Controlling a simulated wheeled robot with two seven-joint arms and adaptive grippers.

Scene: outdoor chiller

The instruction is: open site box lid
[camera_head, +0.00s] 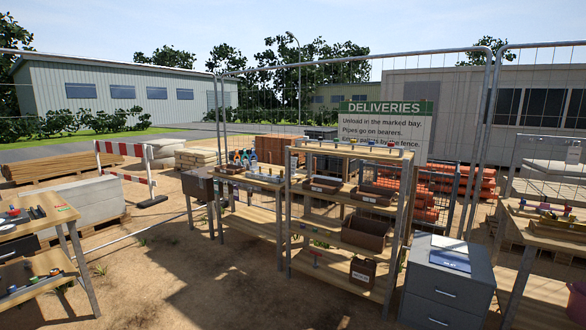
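No thing in view is plainly marked as the site box. A dark brown box (198,187) on legs stands at the left end of the middle workbench; its top looks closed, but it is small in view and I cannot tell whether it has a lid. A grey drawer cabinet (447,297) stands at the front right, with a blue and white item (450,259) on its flat top. Neither of my grippers is in view.
A wooden shelf rack (340,230) with brown bins stands in the centre. Benches with tools stand at the left (40,215) and right (545,235). A red-white barrier (125,165) and mesh fence are behind. Bare sandy ground (170,270) lies open at front left.

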